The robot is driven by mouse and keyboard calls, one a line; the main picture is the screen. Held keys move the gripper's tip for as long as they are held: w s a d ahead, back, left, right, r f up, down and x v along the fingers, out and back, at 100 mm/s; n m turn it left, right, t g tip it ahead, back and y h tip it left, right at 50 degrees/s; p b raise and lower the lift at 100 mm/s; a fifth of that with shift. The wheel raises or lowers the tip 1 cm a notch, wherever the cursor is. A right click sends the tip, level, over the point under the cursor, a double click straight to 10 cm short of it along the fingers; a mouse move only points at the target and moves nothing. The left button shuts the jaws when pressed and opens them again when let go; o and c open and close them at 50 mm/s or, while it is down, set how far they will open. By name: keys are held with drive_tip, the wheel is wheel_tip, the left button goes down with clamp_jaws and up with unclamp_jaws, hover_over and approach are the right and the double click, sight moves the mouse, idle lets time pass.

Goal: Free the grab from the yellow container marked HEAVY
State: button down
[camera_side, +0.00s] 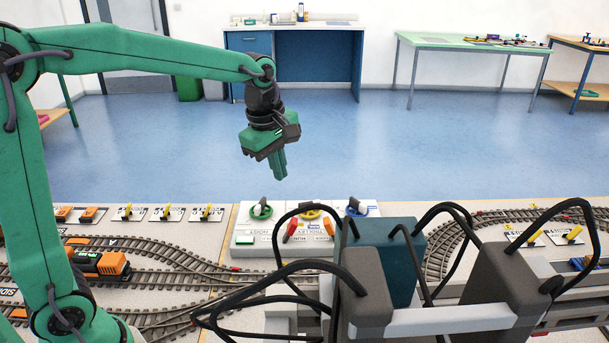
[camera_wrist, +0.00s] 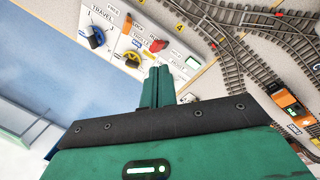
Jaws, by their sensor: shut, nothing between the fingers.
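My gripper (camera_side: 280,172) is shut and empty, pointing down in the air above and behind the white control panel (camera_side: 245,215). Its closed green fingers also show in the wrist view (camera_wrist: 157,86). The panel has a green knob (camera_side: 261,210), a yellow knob (camera_side: 310,213), a blue knob (camera_side: 357,209), a red lever (camera_side: 291,229) and an orange lever (camera_side: 328,226). In the wrist view, the blue knob (camera_wrist: 97,37) is beside the word TRAVEL, and the red lever (camera_wrist: 157,45) is nearby. I cannot make out the grab or the yellow HEAVY container in either view.
Grey and teal crane housings (camera_side: 495,285) with thick black cables (camera_side: 285,270) fill the front right and block the view. An orange locomotive (camera_side: 100,263) stands on the tracks at left. The space around my gripper is free.

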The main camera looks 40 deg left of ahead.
sight(332, 231)
drive_tip(key=w+d+f+n+g, duration=0.1)
drive_tip(key=w+f+n, duration=0.6)
drive_tip(key=w+n, duration=0.1)
drive_tip(key=shift+w+d+f+n+g, duration=0.2)
drive_tip(key=shift+w+n+g, duration=0.15)
drive_tip(key=shift+w, duration=0.25)
drive_tip(key=shift+f, duration=0.15)
drive_tip(key=shift+w+d+f, duration=0.15)
drive_tip(key=shift+f, duration=2.3)
drive_tip(key=shift+w+d+f, duration=0.1)
drive_tip(key=shift+d+f, duration=0.05)
drive_tip(key=shift+f, duration=2.25)
